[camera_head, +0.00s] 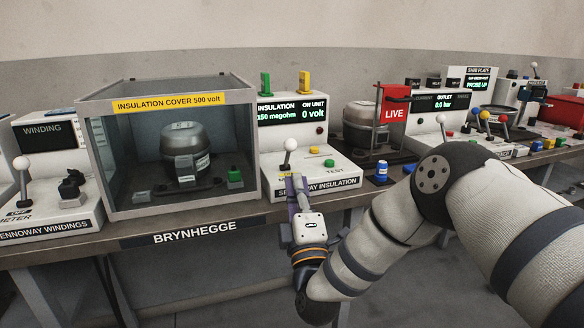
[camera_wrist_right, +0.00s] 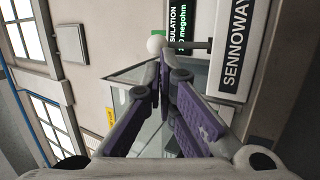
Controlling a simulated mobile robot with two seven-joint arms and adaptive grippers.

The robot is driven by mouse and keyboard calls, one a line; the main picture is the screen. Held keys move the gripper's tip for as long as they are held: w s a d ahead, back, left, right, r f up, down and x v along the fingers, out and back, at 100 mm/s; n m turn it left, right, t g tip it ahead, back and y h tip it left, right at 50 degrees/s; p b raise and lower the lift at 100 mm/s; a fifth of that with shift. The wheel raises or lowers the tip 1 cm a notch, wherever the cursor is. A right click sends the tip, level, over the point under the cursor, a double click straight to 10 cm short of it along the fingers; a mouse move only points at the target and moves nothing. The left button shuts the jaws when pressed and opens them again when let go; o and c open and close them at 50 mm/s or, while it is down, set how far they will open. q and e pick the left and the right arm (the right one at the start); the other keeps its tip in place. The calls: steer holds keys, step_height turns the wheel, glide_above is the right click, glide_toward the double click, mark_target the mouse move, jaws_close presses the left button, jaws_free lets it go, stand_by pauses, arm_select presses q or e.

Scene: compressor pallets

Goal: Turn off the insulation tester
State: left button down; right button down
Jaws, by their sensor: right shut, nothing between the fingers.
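The insulation tester (camera_head: 315,178) is a white console on the bench, with a dark display (camera_head: 291,110) reading "INSULATION 150 megohm" and "ON UNIT 0 volt". Its lever has a white ball knob (camera_head: 290,145) and stands roughly upright at the left of its sloped top. My right gripper (camera_head: 296,180) is shut and empty, in front of the tester just below the lever. In the right wrist view the white knob (camera_wrist_right: 155,44) shows just beyond the purple fingertips (camera_wrist_right: 161,58); I cannot tell whether they touch. My left gripper is out of view.
A clear-fronted insulation cover box (camera_head: 170,104) holding a grey compressor stands left of the tester. A red LIVE flag (camera_head: 394,112), another compressor (camera_head: 368,125) and an outlet console (camera_head: 440,110) stand to the right.

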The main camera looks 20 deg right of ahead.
mark_target(291, 151)
steer(key=a+x, duration=0.1)
steer(key=x, duration=0.5)
steer(key=shift+w+d, duration=0.2)
steer(key=shift+d, duration=0.3)
steer(key=shift+w+r, duration=0.1)
steer(key=shift+r, duration=0.05)
